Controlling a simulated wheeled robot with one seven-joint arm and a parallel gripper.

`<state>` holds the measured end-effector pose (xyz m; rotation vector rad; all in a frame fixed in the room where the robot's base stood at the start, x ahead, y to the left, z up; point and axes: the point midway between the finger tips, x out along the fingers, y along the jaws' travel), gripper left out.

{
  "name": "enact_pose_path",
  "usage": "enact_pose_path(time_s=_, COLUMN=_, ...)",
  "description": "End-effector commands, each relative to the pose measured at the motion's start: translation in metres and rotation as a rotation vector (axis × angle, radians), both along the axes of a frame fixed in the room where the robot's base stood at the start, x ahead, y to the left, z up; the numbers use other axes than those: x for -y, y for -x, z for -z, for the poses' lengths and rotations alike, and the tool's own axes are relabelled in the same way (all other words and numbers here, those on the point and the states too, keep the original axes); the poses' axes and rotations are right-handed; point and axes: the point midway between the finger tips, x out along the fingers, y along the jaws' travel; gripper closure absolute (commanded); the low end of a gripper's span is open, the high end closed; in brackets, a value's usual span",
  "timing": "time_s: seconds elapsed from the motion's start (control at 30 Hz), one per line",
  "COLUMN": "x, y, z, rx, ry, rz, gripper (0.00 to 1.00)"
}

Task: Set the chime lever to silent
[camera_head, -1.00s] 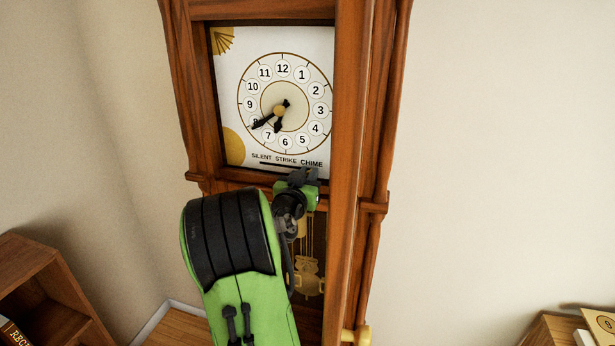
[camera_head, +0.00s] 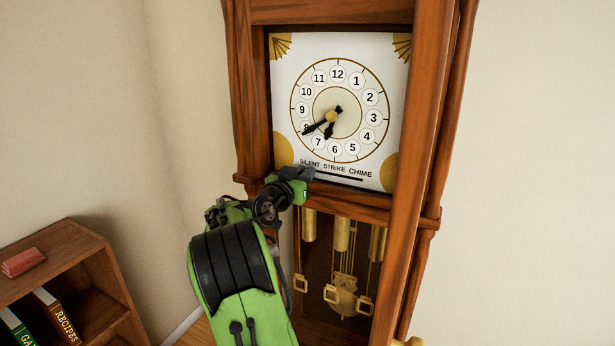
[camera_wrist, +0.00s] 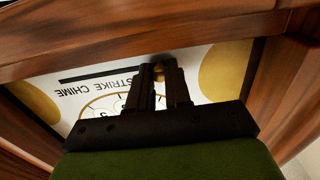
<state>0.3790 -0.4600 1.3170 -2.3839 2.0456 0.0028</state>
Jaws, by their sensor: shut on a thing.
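A tall wooden clock (camera_head: 262,100) has a white dial (camera_head: 290,60) with a row of words, SILENT, STRIKE and CHIME, below the numerals. A dark horizontal slot (camera_head: 340,178) runs beneath the words. My gripper (camera_head: 302,172) is at the slot's left end, under SILENT. In the wrist view, which is upside down, its two dark fingers (camera_wrist: 159,72) are closed around a small brass-coloured lever knob (camera_wrist: 158,67) at the slot's SILENT end. The fingers hide most of the knob and the word SILENT; STRIKE and CHIME stay readable.
The clock's wooden frame surrounds the dial closely, with a rail (camera_head: 350,202) just below the slot. Brass weights (camera_head: 342,236) and a pendulum hang in the case below. A bookcase (camera_head: 60,250) with books stands at left. Bare wall is at right.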

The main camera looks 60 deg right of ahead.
Motion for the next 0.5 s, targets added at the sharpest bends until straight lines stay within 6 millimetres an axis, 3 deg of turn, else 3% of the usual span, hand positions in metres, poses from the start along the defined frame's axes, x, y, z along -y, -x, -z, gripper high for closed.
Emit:
enact_pose_path(time_s=0.03, x=-0.0017, y=-0.0037, z=-0.0023, rx=0.007, ry=0.004, rz=-0.011, gripper=0.77)
enact_pose_path(time_s=0.17, x=-0.0014, y=-0.003, z=-0.0019, rx=0.006, ry=0.003, rz=-0.01, gripper=0.57)
enact_pose_path(time_s=0.5, x=-0.0063, y=-0.0015, z=-0.0002, rx=0.003, ry=0.002, rz=-0.007, gripper=0.57)
